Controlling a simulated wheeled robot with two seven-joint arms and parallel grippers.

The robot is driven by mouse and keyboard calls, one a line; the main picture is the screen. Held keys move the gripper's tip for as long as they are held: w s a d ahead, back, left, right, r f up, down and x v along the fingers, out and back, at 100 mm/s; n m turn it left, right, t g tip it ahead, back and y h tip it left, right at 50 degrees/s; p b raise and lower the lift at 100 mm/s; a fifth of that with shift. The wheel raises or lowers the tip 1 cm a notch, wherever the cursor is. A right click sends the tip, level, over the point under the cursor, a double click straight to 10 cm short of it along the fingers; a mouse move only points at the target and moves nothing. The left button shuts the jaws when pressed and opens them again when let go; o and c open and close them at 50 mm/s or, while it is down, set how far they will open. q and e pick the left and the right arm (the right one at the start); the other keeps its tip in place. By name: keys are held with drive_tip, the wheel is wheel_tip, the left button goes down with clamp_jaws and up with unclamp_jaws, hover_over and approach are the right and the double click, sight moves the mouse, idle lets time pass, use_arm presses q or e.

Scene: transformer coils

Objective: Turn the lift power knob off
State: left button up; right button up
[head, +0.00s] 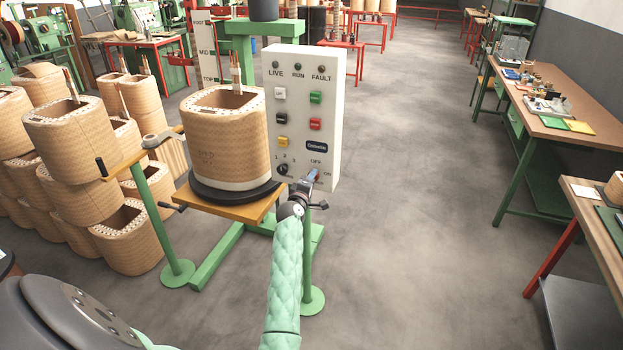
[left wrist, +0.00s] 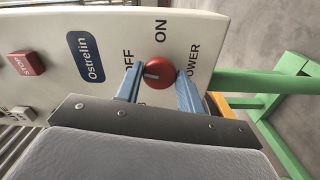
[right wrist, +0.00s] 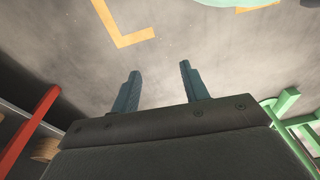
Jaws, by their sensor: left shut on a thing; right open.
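The white control panel (head: 293,140) stands in the middle of the head view, with buttons, lamps and labels. Its red round power knob (left wrist: 157,73) shows close up in the left wrist view, between the OFF, ON and POWER labels. A pale mark on the knob points left, toward the OFF side. My left gripper (head: 312,182) is at the panel's lower right corner, its blue fingers on either side of the knob and shut on it. In the head view the knob is mostly hidden by the gripper. My right gripper (right wrist: 160,68) is open and empty above the floor.
A wound coil (head: 225,135) stands on the lift table (head: 222,205) left of the panel. Several coils (head: 70,125) are stacked at the left. A workbench (head: 560,118) stands at the right; the floor between is clear.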

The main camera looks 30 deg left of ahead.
use_arm(q)
drive_tip(key=shift+n+p, duration=0.4)
drive_tip(key=shift+n, duration=0.7)
use_arm(e)
drive_tip(key=shift+s+d+f, duration=0.15)
drive_tip(key=shift+d+f, duration=0.05)
drive_tip(key=shift+f, duration=0.4)
drive_tip(key=shift+s+d+f, duration=0.15)
drive_tip(key=shift+f, duration=0.45)
drive_tip(key=shift+w, duration=0.1)
use_arm(q)
drive_tip(key=o, duration=1)
drive_tip(key=shift+b+v, duration=1.2)
drive_tip(key=shift+v, duration=2.7)
use_arm(e)
drive_tip(key=shift+w+a+r, duration=0.15)
drive_tip(key=shift+a+r, duration=0.1)
drive_tip(key=shift+r, duration=0.7)
drive_tip(key=shift+w+a+r, duration=0.1)
drive_tip(key=shift+a+r, duration=0.15)
drive_tip(key=shift+r, duration=0.65)
drive_tip(key=shift+w+a+r, duration=0.15)
drive_tip(key=shift+a+r, duration=0.1)
drive_tip(key=shift+r, duration=0.7)
